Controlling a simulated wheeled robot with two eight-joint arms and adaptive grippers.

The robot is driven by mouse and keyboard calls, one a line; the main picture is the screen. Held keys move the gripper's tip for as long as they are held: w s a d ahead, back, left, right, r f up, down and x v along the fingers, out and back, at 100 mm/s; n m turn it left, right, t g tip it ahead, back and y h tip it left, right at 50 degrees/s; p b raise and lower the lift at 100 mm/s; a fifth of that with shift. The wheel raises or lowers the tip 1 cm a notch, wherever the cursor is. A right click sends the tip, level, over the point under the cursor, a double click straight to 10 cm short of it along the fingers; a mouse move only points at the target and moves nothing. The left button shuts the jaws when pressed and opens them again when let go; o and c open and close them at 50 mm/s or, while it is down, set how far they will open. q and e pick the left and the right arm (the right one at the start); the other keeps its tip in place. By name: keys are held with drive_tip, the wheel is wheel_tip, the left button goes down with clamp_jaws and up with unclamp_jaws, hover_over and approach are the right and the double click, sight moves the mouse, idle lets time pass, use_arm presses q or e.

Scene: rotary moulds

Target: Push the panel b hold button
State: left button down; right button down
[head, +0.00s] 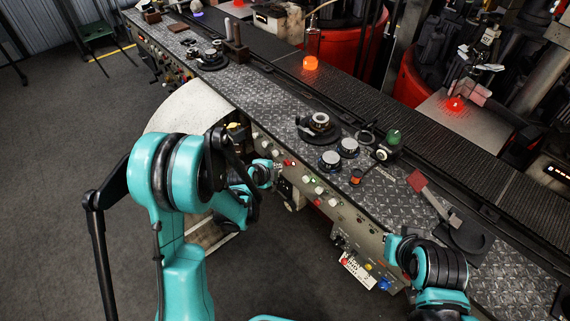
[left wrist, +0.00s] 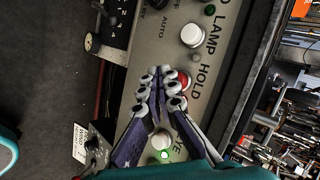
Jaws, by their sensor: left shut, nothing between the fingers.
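The hold button is a red push button (left wrist: 184,79) beside the word HOLD on the grey panel, in the left wrist view. It also shows as a small red spot (head: 289,162) on the panel's front face in the head view. My left gripper (left wrist: 166,76) is shut and empty, with its fingertips right beside the red button and partly over its left edge. I cannot tell whether they touch it. In the head view my left gripper (head: 275,168) is at the panel face, just left of the button. My right arm shows at lower right, but its gripper does not.
A white button (left wrist: 192,35) by LAMP and another white button (left wrist: 160,140) near a lit green lamp flank the red one. A selector switch sits at left. The long metal-plate bench (head: 285,110) holds dials, knobs and a red-handled scraper (head: 425,190).

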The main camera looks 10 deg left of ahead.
use_arm(q)
drive_tip(key=shift+w, duration=0.1)
drive_tip(key=shift+w+d, duration=0.25)
drive_tip(key=shift+w+d, duration=0.3)
drive_tip(key=shift+w, duration=0.05)
idle(1.0)
drive_tip(key=shift+s+a, duration=0.1)
drive_tip(key=shift+s+a+b, duration=0.4)
drive_tip(key=shift+s+b, duration=0.05)
drive_tip(key=shift+s, duration=0.15)
drive_tip(key=s+a, duration=0.1)
drive_tip(key=s, duration=0.1)
drive_tip(key=s+a+b, duration=0.1)
drive_tip(key=s+a, duration=0.1)
idle(0.6)
